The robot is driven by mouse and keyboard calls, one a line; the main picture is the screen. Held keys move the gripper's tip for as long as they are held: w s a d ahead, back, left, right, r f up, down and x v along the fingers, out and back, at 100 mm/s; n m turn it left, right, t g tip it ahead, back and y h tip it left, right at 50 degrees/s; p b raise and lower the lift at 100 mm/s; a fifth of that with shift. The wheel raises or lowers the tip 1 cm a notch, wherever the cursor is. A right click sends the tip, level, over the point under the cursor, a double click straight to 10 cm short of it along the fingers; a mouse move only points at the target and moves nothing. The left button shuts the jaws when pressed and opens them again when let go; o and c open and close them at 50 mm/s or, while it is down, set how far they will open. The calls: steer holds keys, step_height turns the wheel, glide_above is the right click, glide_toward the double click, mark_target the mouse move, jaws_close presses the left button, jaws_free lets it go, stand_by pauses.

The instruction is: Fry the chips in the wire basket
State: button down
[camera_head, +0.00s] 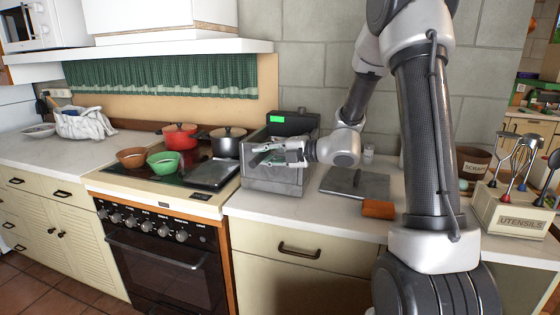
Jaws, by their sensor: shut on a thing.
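A grey metal deep fryer (273,180) stands on the counter to the right of the hob, with a black control head and a lit green display (277,118) at its back. My gripper (262,155) reaches in from the right over the open top of the fryer, near its front. It is shut on a thin thing, most likely the handle of the wire basket. The basket itself and any chips in it are too hidden by the fryer walls and my gripper to make out.
A flat grey lid (372,186) and an orange-brown block (378,209) lie right of the fryer. A red pot (180,136), a dark pot (228,141), a brown bowl (131,158) and a green bowl (165,164) are on the hob. A utensils box (520,220) stands far right.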

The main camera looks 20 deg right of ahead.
steer(key=shift+r, duration=0.15)
steer(key=shift+r, duration=4.45)
